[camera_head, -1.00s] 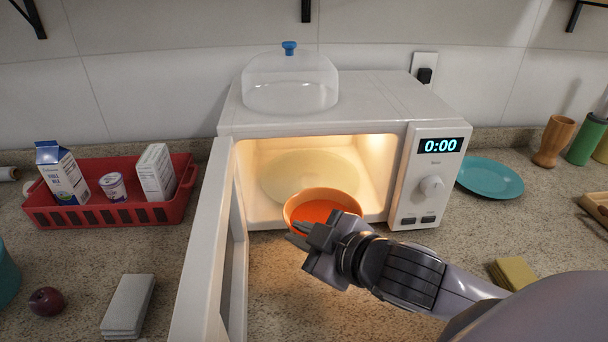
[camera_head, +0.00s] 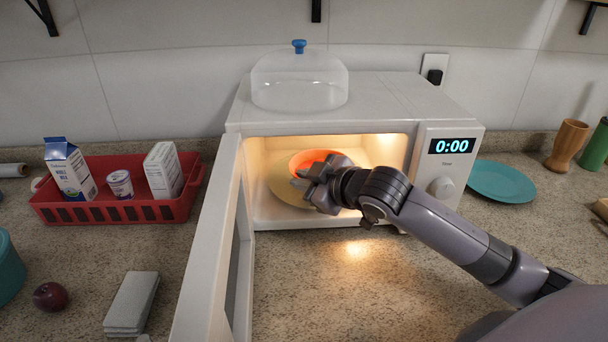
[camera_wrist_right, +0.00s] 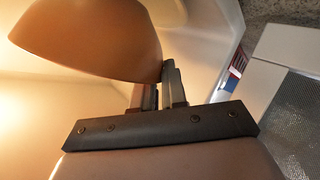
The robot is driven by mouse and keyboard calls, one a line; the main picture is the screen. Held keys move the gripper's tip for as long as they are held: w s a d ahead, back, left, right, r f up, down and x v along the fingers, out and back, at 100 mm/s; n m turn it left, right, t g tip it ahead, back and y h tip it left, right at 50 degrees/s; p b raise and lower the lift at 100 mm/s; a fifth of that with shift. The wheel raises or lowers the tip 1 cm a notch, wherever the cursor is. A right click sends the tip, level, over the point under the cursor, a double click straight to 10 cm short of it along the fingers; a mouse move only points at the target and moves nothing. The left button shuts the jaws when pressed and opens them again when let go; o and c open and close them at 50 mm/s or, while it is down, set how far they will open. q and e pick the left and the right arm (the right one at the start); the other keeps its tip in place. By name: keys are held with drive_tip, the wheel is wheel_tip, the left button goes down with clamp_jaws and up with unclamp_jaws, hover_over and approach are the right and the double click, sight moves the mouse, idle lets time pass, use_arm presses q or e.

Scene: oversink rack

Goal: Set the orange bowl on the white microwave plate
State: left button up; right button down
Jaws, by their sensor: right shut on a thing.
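The orange bowl (camera_head: 312,158) is inside the lit, open microwave, over the round microwave plate (camera_head: 287,190), which looks yellowish in the light. My right gripper (camera_head: 318,175) reaches in through the opening and is shut on the bowl's near rim. In the right wrist view the bowl (camera_wrist_right: 90,42) fills the upper left, with the gripper's fingers (camera_wrist_right: 158,88) at its edge. I cannot tell whether the bowl's base touches the plate; my gripper hides part of both. My left gripper is not in view.
The microwave door (camera_head: 213,245) stands open on the left. A clear dome (camera_head: 298,82) sits on top of the microwave. A red basket (camera_head: 120,205) with cartons stands left, a teal plate (camera_head: 502,182) right.

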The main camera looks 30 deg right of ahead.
sight(295, 168)
drive_tip(key=w, duration=0.1)
drive_tip(key=w+d, duration=0.1)
drive_tip(key=shift+w+d+r, duration=0.15)
drive_tip(key=shift+w+r, duration=0.05)
drive_tip(key=shift+w, duration=0.15)
drive_tip(key=shift+w+d+f, duration=0.15)
drive_tip(key=shift+w+f, duration=0.05)
drive_tip(key=shift+w, duration=0.1)
drive_tip(key=shift+s+f, duration=0.15)
drive_tip(key=shift+f, duration=0.5)
drive_tip(key=shift+f, duration=0.15)
drive_tip(key=c, duration=1.2)
unclamp_jaws()
drive_tip(key=shift+f, duration=0.1)
drive_tip(key=shift+o, duration=0.2)
drive_tip(key=shift+s+r, duration=0.1)
drive_tip(key=shift+r, duration=0.1)
drive_tip(key=v, duration=1.1)
drive_tip(key=shift+s+r, duration=0.15)
drive_tip(key=shift+s, duration=0.2)
